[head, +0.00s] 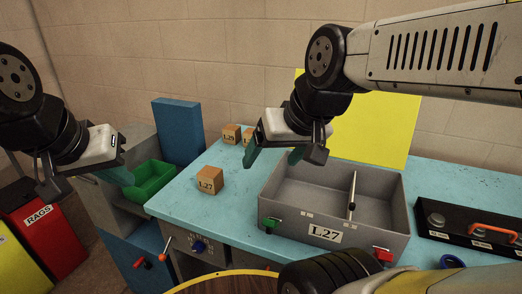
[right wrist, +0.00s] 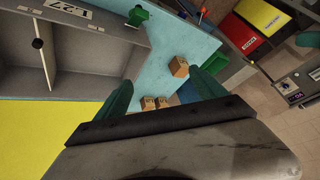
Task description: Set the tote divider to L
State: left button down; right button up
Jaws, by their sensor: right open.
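The grey tote (head: 395,215) labelled L27 stands open on the blue table. Its divider (head: 351,195), a thin upright panel with a pale top edge and dark knob, stands right of the tote's middle in the head view. The divider also shows in the right wrist view (right wrist: 44,62). A green clip (head: 270,224) is at the tote's front left, a red one (head: 383,254) at its front right. My right gripper (head: 275,157) is open and empty, above the tote's back left corner, apart from the divider. My left gripper (head: 85,185) is open and empty, far left of the table.
A wooden block (head: 209,181) marked L27 sits left of the tote, with smaller blocks (head: 231,134) behind. A black panel (head: 470,228) with an orange handle lies to the right. A yellow board (head: 375,130) stands behind. A green bin (head: 152,180) and red RAGS bin (head: 50,240) are left.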

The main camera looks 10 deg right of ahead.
aim_at(351, 206)
jog(key=z, duration=1.55)
jog(key=k+j+z, duration=0.25)
